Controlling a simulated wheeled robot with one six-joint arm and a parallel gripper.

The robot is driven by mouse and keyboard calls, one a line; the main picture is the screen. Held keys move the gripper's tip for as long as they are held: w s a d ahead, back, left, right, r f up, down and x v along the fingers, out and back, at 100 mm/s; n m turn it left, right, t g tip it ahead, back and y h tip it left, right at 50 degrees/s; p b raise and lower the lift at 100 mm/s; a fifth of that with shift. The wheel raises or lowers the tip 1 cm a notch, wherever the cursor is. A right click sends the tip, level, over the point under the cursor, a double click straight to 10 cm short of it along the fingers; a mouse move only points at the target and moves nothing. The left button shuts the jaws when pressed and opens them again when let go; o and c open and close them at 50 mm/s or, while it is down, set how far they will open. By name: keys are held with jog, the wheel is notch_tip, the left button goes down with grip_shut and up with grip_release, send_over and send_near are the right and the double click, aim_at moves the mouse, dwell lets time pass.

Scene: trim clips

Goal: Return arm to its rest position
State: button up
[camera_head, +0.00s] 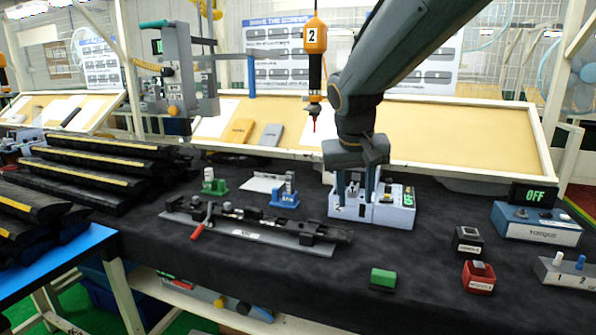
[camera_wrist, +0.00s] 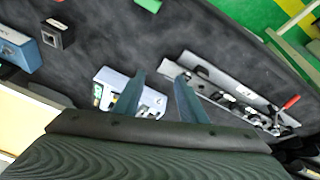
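My gripper (camera_head: 357,196) hangs down at the end of my dark arm, right of the middle of the bench. Its two fingers also show in the wrist view (camera_wrist: 158,90), spread apart with nothing between them. It is over or just in front of a pale blue-grey device (camera_head: 398,213) with a green display, which the fingers partly cover. In the wrist view the device (camera_wrist: 103,88) lies beside and behind the left finger. I cannot tell whether the fingers touch it.
A long clip fixture (camera_head: 255,232) with a red lever lies left of the gripper. A hanging orange screwdriver (camera_head: 315,45) is close left of my arm. A blue torque box (camera_head: 537,224), black button box (camera_head: 467,240) and red button box (camera_head: 479,277) stand right. Black trim parts (camera_head: 85,170) are stacked left.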

jog(key=s+d+f+g+b, duration=0.1)
jog(key=s+d+f+g, duration=0.1)
jog(key=s+f, duration=0.8)
jog(key=s+d+f+g+y+b, duration=0.1)
jog(key=s+d+f, duration=0.3)
jog(key=s+f, duration=0.5)
jog(key=s+g, duration=0.1)
jog(key=s, duration=0.2)
jog(key=shift+d+f+y, duration=0.2)
jog(key=shift+f+y, duration=0.1)
jog(key=shift+f, duration=0.1)
